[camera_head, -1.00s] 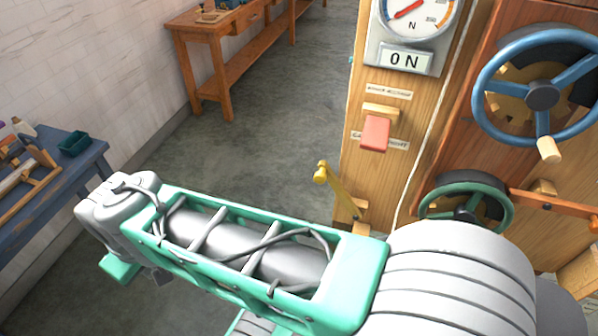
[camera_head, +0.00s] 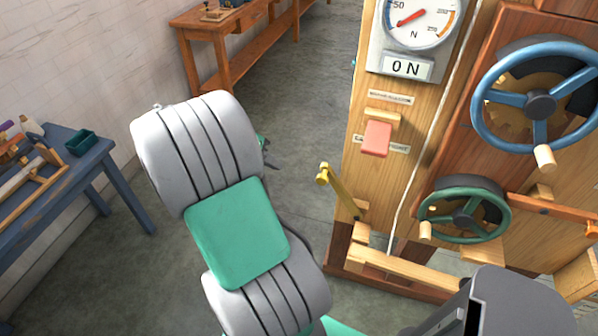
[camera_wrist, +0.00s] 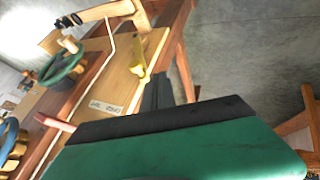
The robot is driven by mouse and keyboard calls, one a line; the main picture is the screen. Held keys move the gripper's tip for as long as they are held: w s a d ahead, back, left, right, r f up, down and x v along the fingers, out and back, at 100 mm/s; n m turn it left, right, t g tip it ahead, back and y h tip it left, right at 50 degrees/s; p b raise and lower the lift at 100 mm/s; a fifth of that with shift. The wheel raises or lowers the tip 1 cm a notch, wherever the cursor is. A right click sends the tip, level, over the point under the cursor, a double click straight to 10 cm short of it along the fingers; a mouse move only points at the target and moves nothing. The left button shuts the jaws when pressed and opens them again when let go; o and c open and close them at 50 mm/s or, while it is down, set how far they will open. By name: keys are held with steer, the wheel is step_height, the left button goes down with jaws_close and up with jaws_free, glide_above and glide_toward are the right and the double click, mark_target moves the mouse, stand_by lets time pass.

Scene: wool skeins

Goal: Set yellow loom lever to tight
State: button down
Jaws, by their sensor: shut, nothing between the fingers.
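The yellow lever (camera_head: 338,190) is on the left side of the wooden loom frame, low down. It tilts up and to the left, with a round knob at its free end. In the wrist view the yellow lever (camera_wrist: 138,63) shows just beyond my fingertips, and a gap seems to separate them. My gripper (camera_wrist: 158,80) is shut and empty, its dark fingers pointing toward the loom. In the head view my arm hides most of the gripper. I cannot read any tight or loose mark near the lever.
A blue table (camera_head: 95,160) stands left and a wooden bench (camera_head: 225,50) behind. The floor between is clear.

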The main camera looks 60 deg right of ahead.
steer(key=s+d+f+p, duration=0.2)
steer(key=s+d+f, duration=0.3)
steer(key=s+f, duration=0.2)
steer(key=shift+s+d, duration=0.2)
steer(key=shift+d, duration=0.2)
